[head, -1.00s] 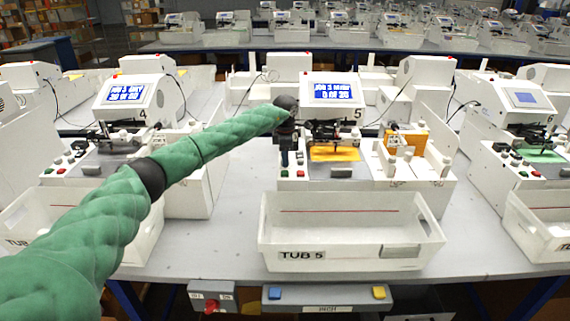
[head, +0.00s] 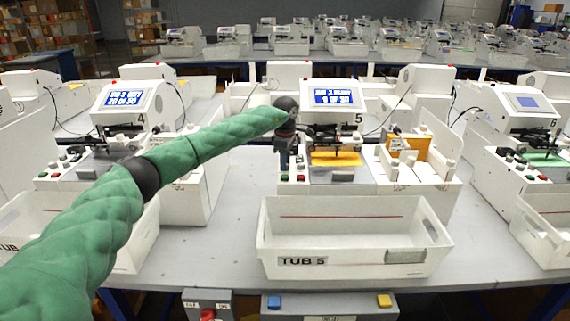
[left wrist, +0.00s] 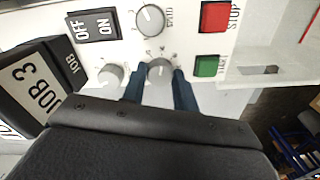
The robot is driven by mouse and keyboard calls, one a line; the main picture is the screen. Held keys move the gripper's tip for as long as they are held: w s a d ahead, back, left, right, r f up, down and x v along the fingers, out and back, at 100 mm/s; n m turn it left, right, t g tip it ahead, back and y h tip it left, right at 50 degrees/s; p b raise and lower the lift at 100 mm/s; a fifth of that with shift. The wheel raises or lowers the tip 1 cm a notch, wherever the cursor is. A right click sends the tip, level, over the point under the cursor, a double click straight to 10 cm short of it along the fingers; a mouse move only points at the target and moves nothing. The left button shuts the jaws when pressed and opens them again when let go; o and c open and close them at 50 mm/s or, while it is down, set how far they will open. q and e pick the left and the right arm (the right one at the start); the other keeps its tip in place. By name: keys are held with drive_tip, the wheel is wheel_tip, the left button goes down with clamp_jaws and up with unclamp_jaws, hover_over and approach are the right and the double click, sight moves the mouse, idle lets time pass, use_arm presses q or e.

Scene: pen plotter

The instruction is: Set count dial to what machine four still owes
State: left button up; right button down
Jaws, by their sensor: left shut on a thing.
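Machine 5 (head: 332,128) stands in the middle of the head view, its blue screen (head: 333,97) lit with small text that I cannot read surely. Machine 4 (head: 122,104) stands to its left, with its own lit screen (head: 124,98), also too blurred to read surely. My left gripper (head: 284,160) is at the left front control panel of machine 5. In the left wrist view its two fingers (left wrist: 159,80) are shut on a small grey dial (left wrist: 160,68), one on each side. The label of this dial is hidden. A larger dial (left wrist: 150,18) sits beside it.
The left wrist view also shows a smaller dial (left wrist: 110,75), an OFF/ON switch (left wrist: 97,27), a red stop button (left wrist: 215,16), a green button (left wrist: 208,66) and a black JOB 3 block (left wrist: 40,85). The tub marked TUB 5 (head: 425,215) stands before machine 5.

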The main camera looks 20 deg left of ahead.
drive_tip(key=shift+r, duration=0.15)
use_arm(q)
drive_tip(key=o, duration=1)
drive_tip(key=shift+f, duration=0.1)
drive_tip(key=shift+r, duration=0.2)
use_arm(e)
drive_tip(key=shift+s, duration=0.1)
use_arm(q)
drive_tip(key=shift+r, duration=0.3)
wheel_tip(320, 180, up, 6)
drive_tip(key=shift+f+b, duration=0.1)
drive_tip(key=shift+b, duration=1.05)
drive_tip(key=shift+r, duration=0.55)
use_arm(e)
wheel_tip(320, 180, up, 10)
drive_tip(key=s, duration=0.1)
drive_tip(key=shift+s+d, duration=0.15)
drive_tip(key=shift+s, duration=0.25)
use_arm(q)
drive_tip(key=shift+f, duration=0.1)
